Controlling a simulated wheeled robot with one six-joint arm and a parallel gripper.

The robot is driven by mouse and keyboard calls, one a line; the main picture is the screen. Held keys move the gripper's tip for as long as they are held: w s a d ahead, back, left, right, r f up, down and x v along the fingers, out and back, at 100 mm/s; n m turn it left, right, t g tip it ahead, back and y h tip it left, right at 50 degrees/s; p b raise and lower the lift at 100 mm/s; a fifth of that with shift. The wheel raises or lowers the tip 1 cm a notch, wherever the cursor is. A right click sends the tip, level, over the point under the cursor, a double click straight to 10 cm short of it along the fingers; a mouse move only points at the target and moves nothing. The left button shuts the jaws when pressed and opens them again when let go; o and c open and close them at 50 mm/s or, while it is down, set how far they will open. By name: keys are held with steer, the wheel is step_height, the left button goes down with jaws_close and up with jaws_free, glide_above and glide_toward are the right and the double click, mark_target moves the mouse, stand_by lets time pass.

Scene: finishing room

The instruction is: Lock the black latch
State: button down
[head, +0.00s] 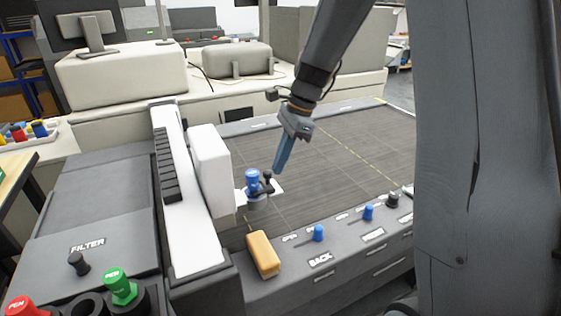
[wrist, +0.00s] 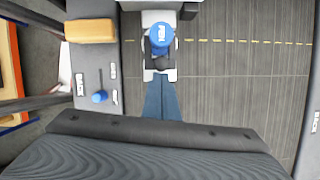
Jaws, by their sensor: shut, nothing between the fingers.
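My gripper (head: 279,168) is shut and empty, its blue fingers pointing down over the dark grooved bed. In the wrist view the fingertips (wrist: 160,79) are close to a small black knob-like part (wrist: 161,63), which sits beside a blue-capped piece (wrist: 161,36). In the head view this black part (head: 267,174) stands just right of the blue cap (head: 252,179); I cannot tell whether the fingers touch it. Other black knobs are on the front panel (head: 392,200) and near the FILTER label (head: 78,263). Which black part is the latch is not clear.
A yellow block (head: 263,254) lies on the front ledge, left of two blue knobs (head: 318,232) (head: 368,212). A white upright housing (head: 210,170) stands left of the blue-capped piece. Green (head: 120,285) and red (head: 25,306) knobs are at lower left. The bed's right side is clear.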

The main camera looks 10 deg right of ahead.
steer(key=d+r+b, duration=0.2)
steer(key=d+r, duration=0.5)
steer(key=r, duration=0.3)
steer(key=shift+w+d, duration=0.15)
